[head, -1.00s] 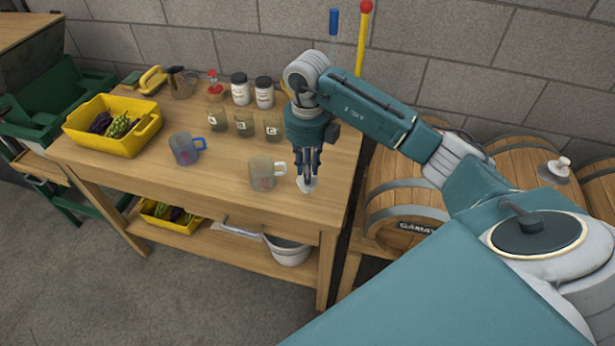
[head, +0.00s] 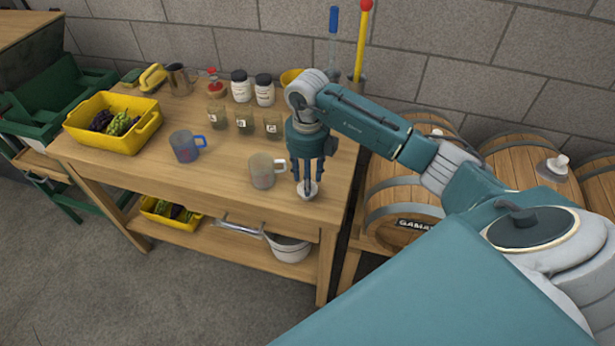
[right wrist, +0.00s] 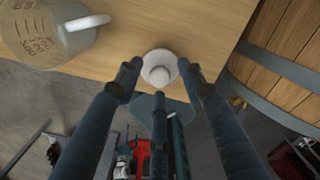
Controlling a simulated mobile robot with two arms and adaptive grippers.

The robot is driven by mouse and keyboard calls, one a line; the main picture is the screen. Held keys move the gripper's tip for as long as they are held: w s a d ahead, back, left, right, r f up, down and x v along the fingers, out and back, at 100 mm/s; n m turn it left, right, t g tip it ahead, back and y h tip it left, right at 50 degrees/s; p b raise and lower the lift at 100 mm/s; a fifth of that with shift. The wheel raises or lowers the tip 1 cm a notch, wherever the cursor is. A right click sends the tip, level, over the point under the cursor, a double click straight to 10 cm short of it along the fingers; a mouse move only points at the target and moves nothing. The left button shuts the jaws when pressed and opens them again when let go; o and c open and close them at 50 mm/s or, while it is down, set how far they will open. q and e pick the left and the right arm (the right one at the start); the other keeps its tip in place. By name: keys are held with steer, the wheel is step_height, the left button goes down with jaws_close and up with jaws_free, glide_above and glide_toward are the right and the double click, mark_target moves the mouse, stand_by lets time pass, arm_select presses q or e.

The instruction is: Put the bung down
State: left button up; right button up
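The white bung (head: 307,189) stands on the wooden workbench (head: 235,192) by its front right edge, right of a frosted mug with a pale handle. In the right wrist view the bung (right wrist: 160,67) is upright on the wood, its round knob facing the camera. My right gripper (head: 306,184) points straight down over it. Its three fingers are spread around the bung with visible gaps, so it is open and not gripping. My left gripper is in neither view.
The frosted mug (head: 263,172) stands close left of my right gripper. A blue-handled mug (head: 184,147), a yellow grape crate (head: 150,131), labelled jars and two white bottles (head: 241,86) stand farther off. Barrels (head: 405,195) lie right of the bench.

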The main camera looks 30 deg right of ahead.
steer(key=shift+r, duration=0.15)
step_height(320, 180, up, 12)
steer(key=b, duration=0.2)
steer(key=shift+b, duration=0.35)
